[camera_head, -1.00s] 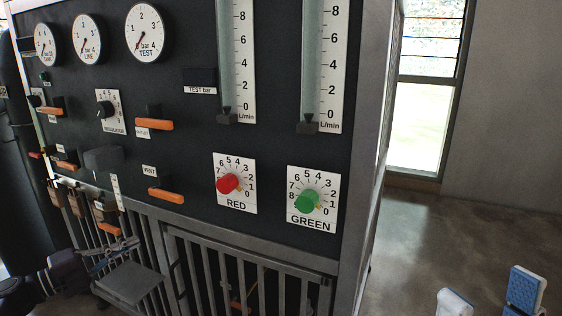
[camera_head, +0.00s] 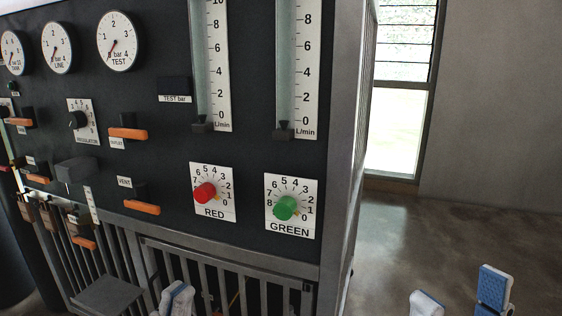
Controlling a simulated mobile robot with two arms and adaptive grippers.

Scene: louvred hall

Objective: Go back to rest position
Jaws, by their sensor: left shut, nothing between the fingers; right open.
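My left gripper (camera_head: 174,300) shows at the bottom edge, left of centre, in front of the panel's lower bars. Its pale blue-and-white fingertips are together, with nothing visible between them. My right gripper (camera_head: 459,297) is at the lower right. Its two fingertips are well apart and empty, over open floor. Both arms are mostly below the picture, so their full pose is hidden.
A dark gauge panel (camera_head: 150,85) stands close in front, with a red knob (camera_head: 205,193), a green knob (camera_head: 285,208) and orange-handled levers. A small grey shelf (camera_head: 108,294) juts out at lower left. Free floor (camera_head: 400,240) lies to the right.

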